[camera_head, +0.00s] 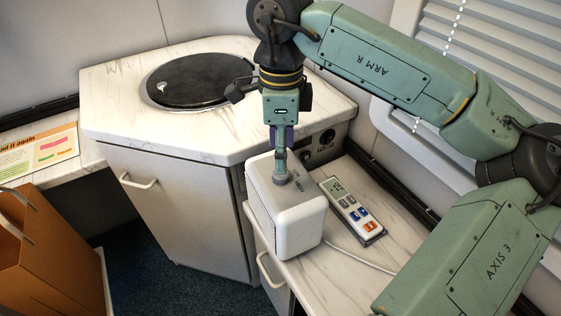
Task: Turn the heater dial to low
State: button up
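The heater (294,215) is a white, rounded box with a grille on its left side, standing on the lower marble-patterned counter. Its dial (280,179) is a small grey knob on the top face. My gripper (281,172) points straight down over the heater, with its tip at the dial. The fingers look close together around or against the dial. I cannot tell whether they grip it or only touch it. The dial's markings and setting are too small and partly hidden to read.
A remote control (352,209) with a small display lies right of the heater. A white cord (360,262) runs right from it. The higher counter (115,100) with a dark round lid (199,80) stands behind. A paper bag (50,255) is at the left. A window blind (495,75) is close to my arm.

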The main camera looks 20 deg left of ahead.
jog(key=shift+f+p, duration=0.45)
jog(key=shift+f, duration=2.25)
jog(key=shift+c, duration=0.5)
jog(key=c, duration=1.1)
